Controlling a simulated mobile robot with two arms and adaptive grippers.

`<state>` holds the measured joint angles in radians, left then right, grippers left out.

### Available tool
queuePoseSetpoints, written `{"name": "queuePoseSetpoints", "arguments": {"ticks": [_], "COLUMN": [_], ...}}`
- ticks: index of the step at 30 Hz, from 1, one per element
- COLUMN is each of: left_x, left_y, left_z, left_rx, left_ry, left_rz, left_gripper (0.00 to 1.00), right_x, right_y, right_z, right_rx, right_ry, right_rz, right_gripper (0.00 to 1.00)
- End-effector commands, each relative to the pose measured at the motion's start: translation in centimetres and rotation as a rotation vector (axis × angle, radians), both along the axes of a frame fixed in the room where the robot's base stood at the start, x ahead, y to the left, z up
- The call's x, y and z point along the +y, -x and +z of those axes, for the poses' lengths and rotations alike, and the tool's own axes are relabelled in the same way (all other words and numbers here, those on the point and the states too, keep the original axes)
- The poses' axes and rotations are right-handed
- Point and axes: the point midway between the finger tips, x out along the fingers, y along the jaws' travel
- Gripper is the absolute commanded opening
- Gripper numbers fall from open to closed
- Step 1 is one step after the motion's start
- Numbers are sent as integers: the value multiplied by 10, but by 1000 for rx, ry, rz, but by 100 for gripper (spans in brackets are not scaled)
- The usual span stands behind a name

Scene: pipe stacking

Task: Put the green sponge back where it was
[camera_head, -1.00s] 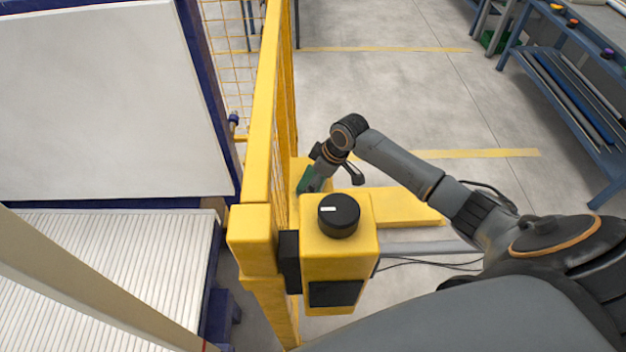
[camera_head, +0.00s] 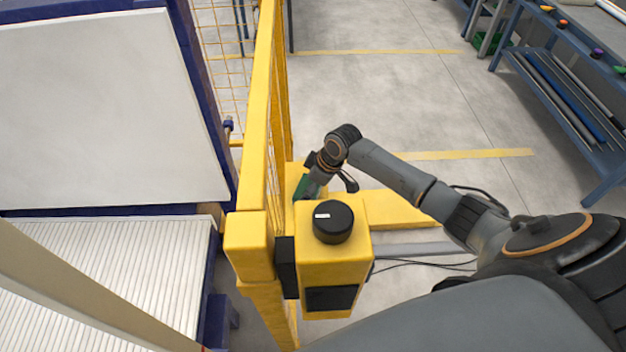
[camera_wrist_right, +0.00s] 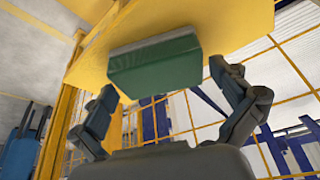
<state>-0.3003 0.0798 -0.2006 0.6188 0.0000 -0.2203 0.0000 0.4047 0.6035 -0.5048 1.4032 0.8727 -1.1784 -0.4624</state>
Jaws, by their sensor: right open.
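The green sponge (camera_wrist_right: 155,70) is a block with a thin greyish layer along one long edge. In the right wrist view it lies against a flat yellow surface (camera_wrist_right: 215,25), in front of my right gripper (camera_wrist_right: 164,80). The two dark fingers are spread wide on either side of it, with a gap to each. In the head view my right gripper (camera_head: 328,180) is behind the yellow post, and a bit of green sponge (camera_head: 301,187) shows beside it. The rest of the sponge is hidden there. My left gripper is not in view.
A yellow box with a black knob (camera_head: 333,222) stands just in front of the right gripper. A yellow fence (camera_head: 262,110) runs close on its left. Beyond the fence is a white slatted surface (camera_head: 120,265). A blue bench (camera_head: 565,105) stands far right, with open floor between.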

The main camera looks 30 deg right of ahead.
Motion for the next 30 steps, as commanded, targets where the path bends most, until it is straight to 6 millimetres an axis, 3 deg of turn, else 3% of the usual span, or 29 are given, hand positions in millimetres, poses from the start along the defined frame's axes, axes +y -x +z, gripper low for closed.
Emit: {"name": "queuePoseSetpoints", "arguments": {"ticks": [16, 21, 30], "left_x": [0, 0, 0], "left_y": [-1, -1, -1], "left_z": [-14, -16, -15], "left_rx": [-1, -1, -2], "left_ry": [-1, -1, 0], "left_rz": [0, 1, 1], "left_gripper": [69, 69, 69], "right_x": [-27, -30, -30], "right_y": [28, 33, 34], "right_z": [92, 106, 109], "right_rx": [-3, -1, 0], "right_ry": [2, 1, 0], "right_rz": [0, 0, -1], "right_gripper": [100, 100, 100]}}
